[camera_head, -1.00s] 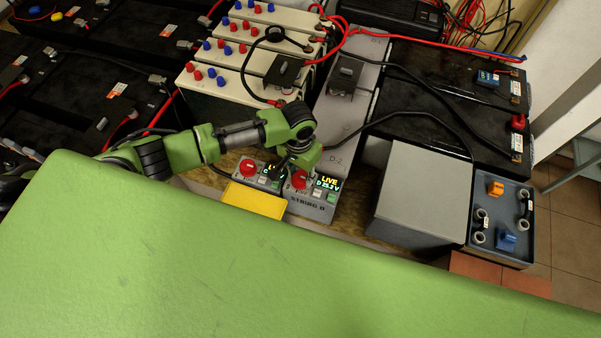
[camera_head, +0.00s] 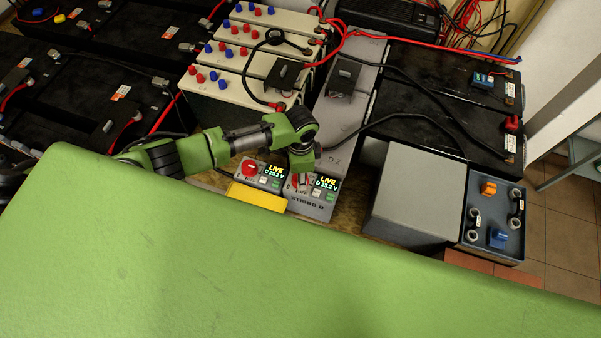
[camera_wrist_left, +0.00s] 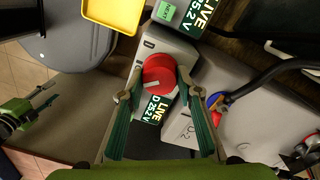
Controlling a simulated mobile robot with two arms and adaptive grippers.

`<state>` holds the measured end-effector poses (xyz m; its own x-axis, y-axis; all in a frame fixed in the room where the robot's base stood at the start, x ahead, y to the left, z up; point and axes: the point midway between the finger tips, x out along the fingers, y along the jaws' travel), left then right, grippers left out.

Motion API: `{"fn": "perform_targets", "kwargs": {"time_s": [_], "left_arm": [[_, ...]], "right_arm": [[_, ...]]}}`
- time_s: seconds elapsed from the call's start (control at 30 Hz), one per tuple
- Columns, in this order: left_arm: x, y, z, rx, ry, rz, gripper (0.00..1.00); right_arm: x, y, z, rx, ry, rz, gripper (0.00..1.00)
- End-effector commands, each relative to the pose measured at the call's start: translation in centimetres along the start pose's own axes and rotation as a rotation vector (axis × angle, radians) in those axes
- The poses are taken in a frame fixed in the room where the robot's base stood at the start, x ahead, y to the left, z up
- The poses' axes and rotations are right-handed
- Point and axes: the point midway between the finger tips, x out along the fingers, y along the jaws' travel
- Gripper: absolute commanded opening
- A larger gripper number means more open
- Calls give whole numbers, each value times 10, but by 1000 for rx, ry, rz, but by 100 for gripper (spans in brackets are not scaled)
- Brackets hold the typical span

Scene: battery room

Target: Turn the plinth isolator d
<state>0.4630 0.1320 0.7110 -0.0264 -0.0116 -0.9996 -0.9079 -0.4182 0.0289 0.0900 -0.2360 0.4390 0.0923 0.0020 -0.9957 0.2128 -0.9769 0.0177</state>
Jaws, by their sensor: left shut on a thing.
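The plinth isolator D is a grey box (camera_head: 310,207) marked STRING D, with a red round knob (camera_wrist_left: 159,74) and a lit display (camera_head: 325,184) reading LIVE, D 25.2 V. My left gripper (camera_wrist_left: 156,84) is shut on the red knob, one finger on each side, as the left wrist view shows. A pale line marks the knob's face. In the head view my wrist hides part of the knob.
Isolator C, with a red knob (camera_head: 250,168) and a LIVE display (camera_head: 274,172), stands close on the left. A yellow tray (camera_head: 257,197) lies in front. A grey box (camera_head: 415,195) and a blue-grey tray (camera_head: 468,235) stand right. Batteries and cables crowd behind.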

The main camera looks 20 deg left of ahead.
Motion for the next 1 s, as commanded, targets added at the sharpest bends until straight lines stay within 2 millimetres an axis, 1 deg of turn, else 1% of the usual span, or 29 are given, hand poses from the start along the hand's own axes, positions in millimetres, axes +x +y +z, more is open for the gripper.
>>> {"fn": "perform_targets", "kwargs": {"time_s": [0.2,0.5,0.73,1.0], "left_arm": [[0,1,0,206,-6,0,11],[0,1,-1,458,-13,0,11],[1,2,-1,591,-16,1,11],[0,2,-1,666,-17,1,11]], "right_arm": [[-3,0,0,0,0,0,40],[-4,0,-1,-1,0,-1,40],[-4,-1,-1,-1,0,-1,40],[-4,-2,-1,0,0,-2,40]]}}
